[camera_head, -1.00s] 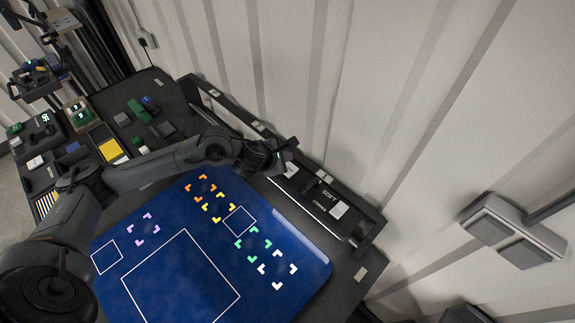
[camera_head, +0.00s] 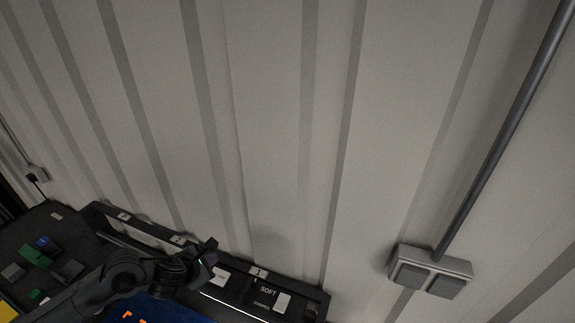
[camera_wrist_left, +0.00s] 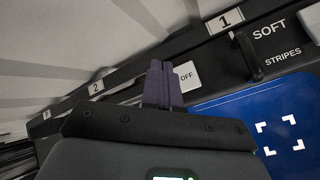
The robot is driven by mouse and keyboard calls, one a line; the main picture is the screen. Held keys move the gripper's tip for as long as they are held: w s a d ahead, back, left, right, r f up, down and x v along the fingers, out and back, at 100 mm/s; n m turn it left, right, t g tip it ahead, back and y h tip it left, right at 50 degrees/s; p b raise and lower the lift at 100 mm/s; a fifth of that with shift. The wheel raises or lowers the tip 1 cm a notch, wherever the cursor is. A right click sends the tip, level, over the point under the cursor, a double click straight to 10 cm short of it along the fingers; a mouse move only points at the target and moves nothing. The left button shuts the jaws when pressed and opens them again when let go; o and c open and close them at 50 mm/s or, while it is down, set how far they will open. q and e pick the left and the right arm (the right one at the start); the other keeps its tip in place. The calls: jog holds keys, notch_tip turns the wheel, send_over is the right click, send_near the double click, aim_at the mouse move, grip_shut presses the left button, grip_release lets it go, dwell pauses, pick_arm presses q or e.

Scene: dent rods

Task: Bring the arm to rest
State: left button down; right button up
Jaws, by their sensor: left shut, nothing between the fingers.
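My left arm comes in from the lower left in the head view. Its gripper (camera_head: 211,248) is in front of the dark rack (camera_head: 140,243) along the wall, between labels 2 and 1 as seen there. In the left wrist view the two dark purple fingers (camera_wrist_left: 162,84) are pressed together with nothing between them. They overlap the rack's edge and the white OFF plate (camera_wrist_left: 188,75); I cannot tell whether they touch it. My right gripper is in neither view.
A blue mat (camera_head: 172,309) with corner marks lies below the rack, mostly out of frame. Small blocks (camera_head: 38,256) lie on the dark table at the left. A SOFT label (camera_head: 268,291) is on the rack's right part. A wall switch box (camera_head: 431,271) hangs at the right.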

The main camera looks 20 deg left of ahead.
pick_arm(q)
jog(key=shift+g, duration=0.5)
jog(key=s+d+f, duration=0.1)
jog(key=f, duration=0.1)
jog(key=s+d+f+p, duration=0.1)
jog(key=s, duration=0.1)
jog(key=shift+d+f, duration=0.1)
jog(key=shift+f, duration=0.3)
jog(key=s+d+n+g+h+p, duration=0.2)
jog(key=s+d+n+h+p, duration=0.2)
jog(key=s+d+n+p, duration=1)
jog(key=s+a+r+n+y+b, duration=0.1)
jog(key=s+n, duration=0.2)
jog(key=n, duration=0.6)
jog(key=s+a+r+n+g+y+b, duration=0.1)
jog(key=s+r+n+b, duration=0.1)
jog(key=n, duration=0.8)
jog(key=s+a+r+n+g+y+b, duration=0.1)
jog(key=s+r+n+b, duration=0.1)
jog(key=s+n, duration=0.3)
jog(key=n, duration=0.4)
jog(key=shift+r+n+y, duration=0.25)
jog(key=shift+n+y, duration=0.05)
jog(key=shift+n, duration=0.1)
jog(key=shift+s, duration=0.1)
